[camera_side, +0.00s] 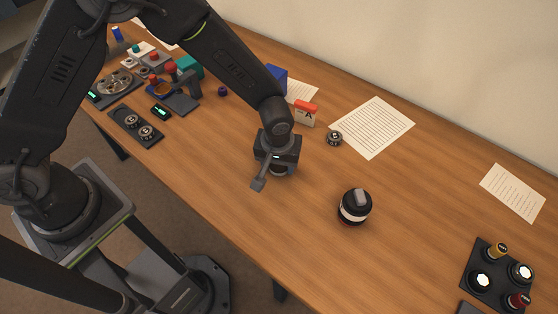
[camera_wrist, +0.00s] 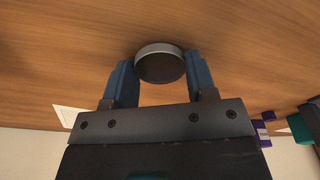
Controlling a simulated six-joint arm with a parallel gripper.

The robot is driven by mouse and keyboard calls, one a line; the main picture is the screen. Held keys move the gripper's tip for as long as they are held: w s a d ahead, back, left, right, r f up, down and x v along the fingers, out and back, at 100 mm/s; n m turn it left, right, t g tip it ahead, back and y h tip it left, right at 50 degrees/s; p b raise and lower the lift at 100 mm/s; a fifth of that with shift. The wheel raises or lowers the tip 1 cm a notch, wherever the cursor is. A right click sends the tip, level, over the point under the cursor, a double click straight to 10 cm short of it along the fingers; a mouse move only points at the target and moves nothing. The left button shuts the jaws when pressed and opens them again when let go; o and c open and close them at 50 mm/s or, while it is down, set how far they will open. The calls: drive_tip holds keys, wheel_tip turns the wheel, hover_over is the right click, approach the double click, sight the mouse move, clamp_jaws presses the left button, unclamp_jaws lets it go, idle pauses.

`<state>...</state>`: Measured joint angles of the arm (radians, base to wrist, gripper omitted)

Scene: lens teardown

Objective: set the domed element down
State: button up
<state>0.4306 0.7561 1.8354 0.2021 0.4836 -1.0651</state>
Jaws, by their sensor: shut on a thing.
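The domed element (camera_wrist: 160,65) is a dark round disc with a silver rim. In the wrist view it sits between the two blue fingers of my gripper (camera_wrist: 159,72), which are shut on it from both sides. In the side view my gripper (camera_side: 279,168) points down over the middle of the wooden table (camera_side: 225,165). The element is mostly hidden there under my wrist. I cannot tell whether it touches the table.
A black cylindrical lens body (camera_side: 355,207) with a white band stands to the right. A small dark ring-like part (camera_side: 335,138) lies near a lined paper (camera_side: 373,127). A red-and-white box (camera_side: 306,113) stands behind my gripper. A black tray (camera_side: 497,275) holds several bottles.

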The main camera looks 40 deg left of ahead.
sight(278, 170)
drive_tip(key=shift+f, duration=0.2)
drive_tip(key=o, duration=0.9)
drive_tip(key=s+a+r+m+t, duration=0.1)
drive_tip(key=s+a+r, duration=0.1)
drive_tip(key=r, duration=0.8)
drive_tip(key=s+a+r, duration=0.1)
drive_tip(key=a+r, duration=0.2)
drive_tip(key=r, duration=0.7)
drive_tip(key=s+a+r+m+t, duration=0.1)
drive_tip(key=s+a+r, duration=0.2)
drive_tip(key=s, duration=0.2)
drive_tip(key=s+a+r+m+t, duration=0.1)
drive_tip(key=s+a+r, duration=0.2)
drive_tip(key=s+a, duration=0.1)
drive_tip(key=s+a+r+m+t, duration=0.1)
drive_tip(key=s+a+r+m, duration=0.1)
drive_tip(key=s, duration=0.4)
drive_tip(key=shift+a+r+h, duration=0.15)
drive_tip(key=shift+a+r, duration=0.25)
drive_tip(key=shift+a, duration=0.2)
drive_tip(key=shift+a+r+h, duration=0.15)
drive_tip(key=shift+a+r, duration=0.25)
drive_tip(key=shift+a, duration=0.15)
